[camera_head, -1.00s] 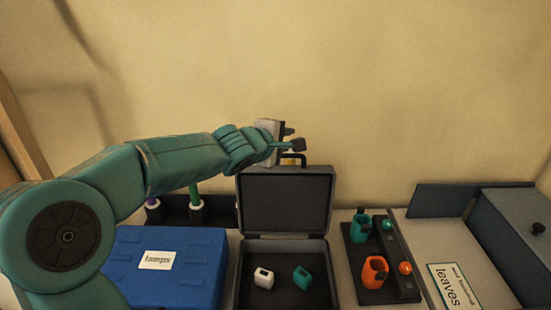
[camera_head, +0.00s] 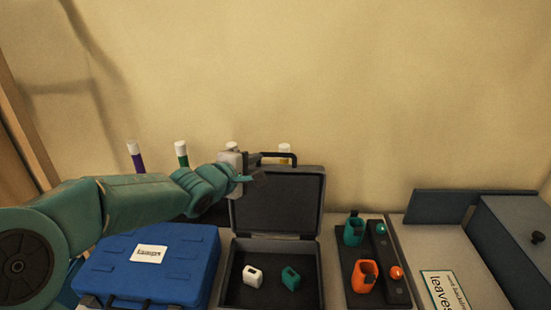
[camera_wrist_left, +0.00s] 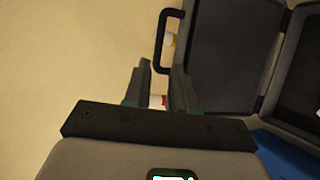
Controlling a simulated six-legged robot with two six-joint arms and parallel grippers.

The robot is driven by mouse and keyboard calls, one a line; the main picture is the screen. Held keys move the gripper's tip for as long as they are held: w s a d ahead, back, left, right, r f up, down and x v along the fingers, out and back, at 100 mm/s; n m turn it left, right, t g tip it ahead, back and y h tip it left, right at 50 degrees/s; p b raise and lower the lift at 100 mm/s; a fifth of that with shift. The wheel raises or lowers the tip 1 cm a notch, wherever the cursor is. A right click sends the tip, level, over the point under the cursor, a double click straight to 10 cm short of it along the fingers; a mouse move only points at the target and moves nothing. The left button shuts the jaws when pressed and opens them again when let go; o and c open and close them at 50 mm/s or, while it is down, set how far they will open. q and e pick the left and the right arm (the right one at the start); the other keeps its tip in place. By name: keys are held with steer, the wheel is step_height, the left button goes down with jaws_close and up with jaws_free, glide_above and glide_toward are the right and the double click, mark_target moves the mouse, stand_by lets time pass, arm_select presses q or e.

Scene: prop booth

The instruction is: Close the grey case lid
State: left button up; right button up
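The grey case (camera_head: 234,292) stands open in the head view, its lid (camera_head: 278,203) upright at the back and its black handle (camera_head: 279,155) on the lid's top edge. Inside lie a white block (camera_head: 252,275) and a teal block (camera_head: 290,279). My left gripper (camera_head: 257,175) is at the lid's upper left corner. In the left wrist view its two fingers (camera_wrist_left: 160,82) are apart with nothing held between them. The handle (camera_wrist_left: 162,40) and lid (camera_wrist_left: 222,50) show just beyond the fingertips; contact cannot be told. My right gripper is not in view.
A blue case (camera_head: 185,275) stands left of the grey case. Several white-capped tubes, one purple (camera_head: 136,158) and one green (camera_head: 182,155), stand behind. At right are a dark rack (camera_head: 393,290) with teal and orange holders, a "leaves" card (camera_head: 448,292) and a grey box (camera_head: 515,245).

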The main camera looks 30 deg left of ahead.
mark_target(275, 156)
arm_select(q)
steer(key=p+x, duration=0.1)
steer(key=x, duration=1)
steer(key=shift+w+a, duration=0.1)
steer(key=shift+w, duration=0.2)
steer(key=shift+w+d, duration=0.1)
steer(key=shift+d, duration=0.15)
steer(key=shift+a, duration=0.15)
steer(key=shift+f, duration=0.1)
steer(key=c, duration=0.4)
jaws_close()
